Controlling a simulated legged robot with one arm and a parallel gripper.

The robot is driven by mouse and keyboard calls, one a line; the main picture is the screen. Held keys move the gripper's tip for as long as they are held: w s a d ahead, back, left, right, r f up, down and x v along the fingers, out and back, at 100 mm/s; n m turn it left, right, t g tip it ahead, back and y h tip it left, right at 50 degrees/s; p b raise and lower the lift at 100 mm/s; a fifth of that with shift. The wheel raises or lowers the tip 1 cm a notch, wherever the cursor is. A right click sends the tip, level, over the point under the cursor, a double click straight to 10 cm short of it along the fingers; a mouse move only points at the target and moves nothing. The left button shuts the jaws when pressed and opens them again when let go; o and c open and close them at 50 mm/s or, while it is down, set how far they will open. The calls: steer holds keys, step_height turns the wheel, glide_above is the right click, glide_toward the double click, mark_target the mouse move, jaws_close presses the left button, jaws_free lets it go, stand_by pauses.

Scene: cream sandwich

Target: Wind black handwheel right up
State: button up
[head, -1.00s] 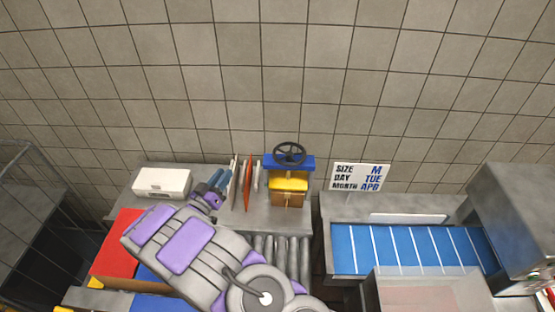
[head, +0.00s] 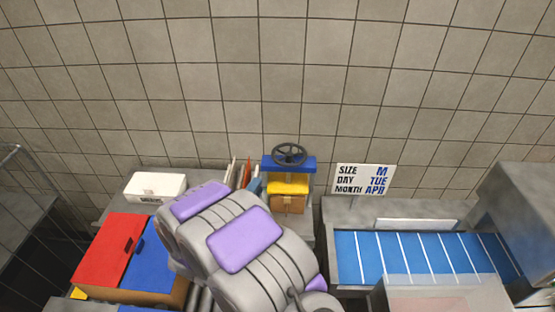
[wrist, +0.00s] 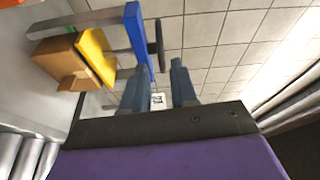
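The black handwheel (head: 289,153) sits on top of a blue crossbar (head: 288,164), above a yellow block (head: 288,187) and a brown cardboard box (head: 288,203). In the wrist view the handwheel (wrist: 159,46) shows nearly edge-on beside the blue crossbar (wrist: 138,45). My gripper (wrist: 158,68) is open, with a clear gap between its two blue-grey fingers and nothing visibly held. In the wrist view the fingertips appear just below the handwheel and apart from it. In the head view my arm hides most of the gripper; a blue finger shows left of the yellow block.
A white box (head: 155,187) stands on the counter at left, with a red and blue case (head: 108,250) in front. Thin upright boards (head: 240,173) stand left of the crossbar. A sign (head: 364,179) and a blue conveyor (head: 420,255) are at right.

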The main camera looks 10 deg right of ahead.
mark_target(278, 155)
steer(key=shift+m, duration=0.4)
steer(key=x, duration=1.7)
steer(key=shift+d+f, duration=0.15)
steer(key=shift+d, duration=0.05)
jaws_close()
